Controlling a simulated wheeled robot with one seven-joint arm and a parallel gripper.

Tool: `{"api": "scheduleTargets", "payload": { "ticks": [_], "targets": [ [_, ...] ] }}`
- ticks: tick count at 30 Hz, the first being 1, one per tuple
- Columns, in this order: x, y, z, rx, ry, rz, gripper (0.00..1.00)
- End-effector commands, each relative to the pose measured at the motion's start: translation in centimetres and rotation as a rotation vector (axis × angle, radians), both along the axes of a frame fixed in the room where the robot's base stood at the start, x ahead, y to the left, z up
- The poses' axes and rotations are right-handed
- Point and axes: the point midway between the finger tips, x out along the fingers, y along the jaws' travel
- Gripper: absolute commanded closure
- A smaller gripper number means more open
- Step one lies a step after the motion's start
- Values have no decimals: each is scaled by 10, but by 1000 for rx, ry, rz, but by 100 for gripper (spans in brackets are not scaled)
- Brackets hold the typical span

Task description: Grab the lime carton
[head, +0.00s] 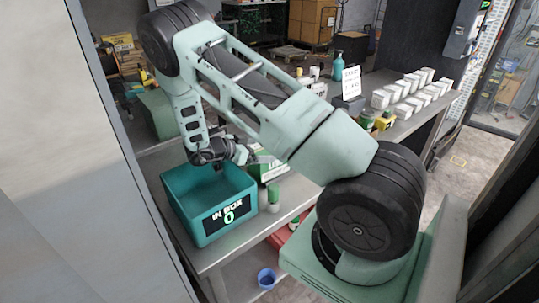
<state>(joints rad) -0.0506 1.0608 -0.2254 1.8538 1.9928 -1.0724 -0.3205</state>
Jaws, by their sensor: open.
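A green and white carton (270,171), which looks like the lime carton, stands on the metal table just right of the teal bin. My arm covers part of its top and back. My gripper (246,157) is open above the back right rim of the bin, close to the carton's left side. Nothing shows between its fingers. I cannot tell whether it touches the carton.
The teal bin (208,237), marked "IN BOX 0", stands at the table's near left. A small green and white container (273,196) is right of it. White boxes (408,88) stand in rows at the back right, near a teal bottle (338,67). A blue cup (266,278) is lower down.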

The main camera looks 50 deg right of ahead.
Motion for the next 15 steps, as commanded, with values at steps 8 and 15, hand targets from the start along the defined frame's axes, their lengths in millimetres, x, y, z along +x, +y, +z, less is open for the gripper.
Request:
{"api": "scheduleTargets", "payload": {
  "ticks": [8,15],
  "targets": [
    [-6,-19,-8,0,-2,1,0],
    [-6,-19,-8,0,-2,1,19]
  ]
}}
